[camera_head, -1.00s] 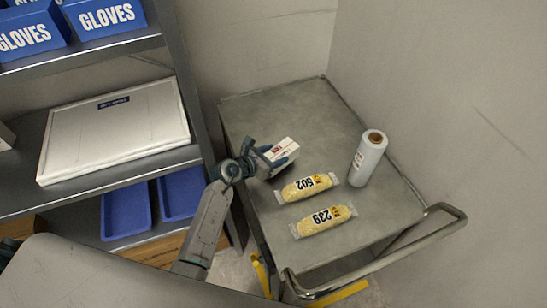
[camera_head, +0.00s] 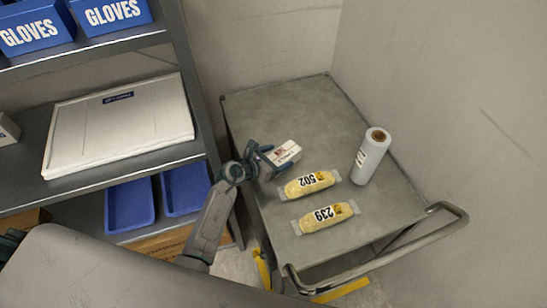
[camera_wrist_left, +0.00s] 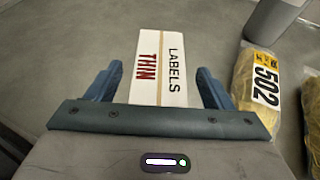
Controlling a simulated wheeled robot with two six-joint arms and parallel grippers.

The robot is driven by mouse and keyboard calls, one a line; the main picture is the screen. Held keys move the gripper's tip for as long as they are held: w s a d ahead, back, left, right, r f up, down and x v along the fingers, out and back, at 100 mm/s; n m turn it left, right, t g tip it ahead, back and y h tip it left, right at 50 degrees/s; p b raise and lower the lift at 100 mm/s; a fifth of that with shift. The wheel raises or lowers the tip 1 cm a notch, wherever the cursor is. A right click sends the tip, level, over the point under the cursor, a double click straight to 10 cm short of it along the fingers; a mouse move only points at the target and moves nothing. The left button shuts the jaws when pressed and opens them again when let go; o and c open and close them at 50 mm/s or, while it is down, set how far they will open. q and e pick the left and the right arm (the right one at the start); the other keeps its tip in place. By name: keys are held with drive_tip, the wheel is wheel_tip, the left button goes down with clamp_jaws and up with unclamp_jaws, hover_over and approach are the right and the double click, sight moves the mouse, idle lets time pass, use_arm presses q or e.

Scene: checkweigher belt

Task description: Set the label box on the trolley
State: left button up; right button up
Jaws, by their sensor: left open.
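The label box (camera_head: 284,154) is a small white carton standing on the grey top of the trolley (camera_head: 300,112), left of its middle. In the left wrist view the box (camera_wrist_left: 163,62) reads "LABELS THIN" and has a tan strip down its middle. My left gripper (camera_head: 264,163) is at the box's near left side. In the left wrist view its two fingers (camera_wrist_left: 158,88) are open, one on each side of the box, with a gap at both sides. My right gripper is not clearly seen.
Two packs marked 502 (camera_head: 308,184) and 239 (camera_head: 325,216) lie in front of the box. A white roll (camera_head: 370,156) stands to the right. The trolley handle (camera_head: 400,249) is at front right. A shelf rack (camera_head: 208,120) stands to the left.

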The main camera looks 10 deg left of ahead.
use_arm(q)
drive_tip(key=shift+s+r, duration=0.1)
drive_tip(key=shift+r, duration=0.05)
drive_tip(key=b+v, duration=0.2)
drive_tip(key=v, duration=0.9)
drive_tip(key=shift+a, duration=0.2)
drive_tip(key=shift+s+a+r, duration=0.1)
drive_tip(key=shift+s+r, duration=0.05)
drive_tip(key=shift+s, duration=0.1)
